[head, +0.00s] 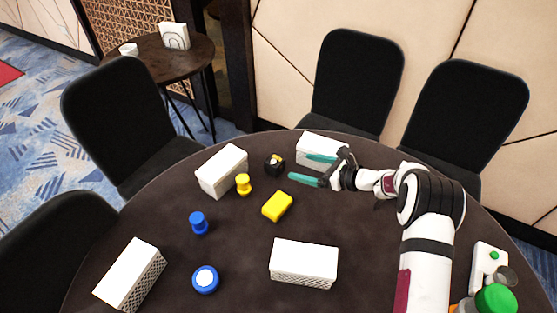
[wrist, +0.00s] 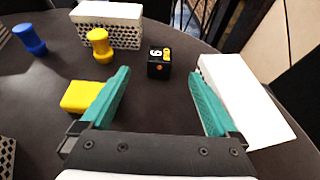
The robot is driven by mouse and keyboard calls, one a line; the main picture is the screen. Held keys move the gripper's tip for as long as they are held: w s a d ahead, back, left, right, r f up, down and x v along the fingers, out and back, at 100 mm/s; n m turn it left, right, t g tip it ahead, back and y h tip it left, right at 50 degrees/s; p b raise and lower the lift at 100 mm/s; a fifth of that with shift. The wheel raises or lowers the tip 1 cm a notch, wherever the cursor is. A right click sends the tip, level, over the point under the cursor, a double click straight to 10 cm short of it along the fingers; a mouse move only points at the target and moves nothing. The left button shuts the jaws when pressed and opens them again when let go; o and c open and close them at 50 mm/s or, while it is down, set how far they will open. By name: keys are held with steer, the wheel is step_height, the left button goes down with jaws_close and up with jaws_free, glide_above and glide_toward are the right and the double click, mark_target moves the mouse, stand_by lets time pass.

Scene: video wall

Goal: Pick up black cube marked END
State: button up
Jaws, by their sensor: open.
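A small black cube (head: 272,168) stands on the dark round table, just beyond my fingertips. In the wrist view the cube (wrist: 158,69) shows white and yellow marks and an orange dot; I cannot read END on it. My gripper (head: 298,166) has teal fingers spread apart with nothing between them. In the wrist view my gripper (wrist: 160,88) opens toward the cube, which sits ahead of the gap, apart from both fingers.
A white box (head: 319,150) is close by the right finger in the wrist view. Another white box (head: 221,172), a yellow peg (head: 243,185) and a yellow block (head: 277,207) are near the cube. Blue pieces (head: 198,222) and more white boxes (head: 303,262) lie farther off.

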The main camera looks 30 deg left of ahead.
mark_target(277, 162)
steer(key=x, duration=1.1)
steer(key=shift+w+a+f, duration=0.1)
steer(key=shift+a+f, duration=0.1)
steer(key=shift+f, duration=0.2)
steer(key=c, duration=1.5)
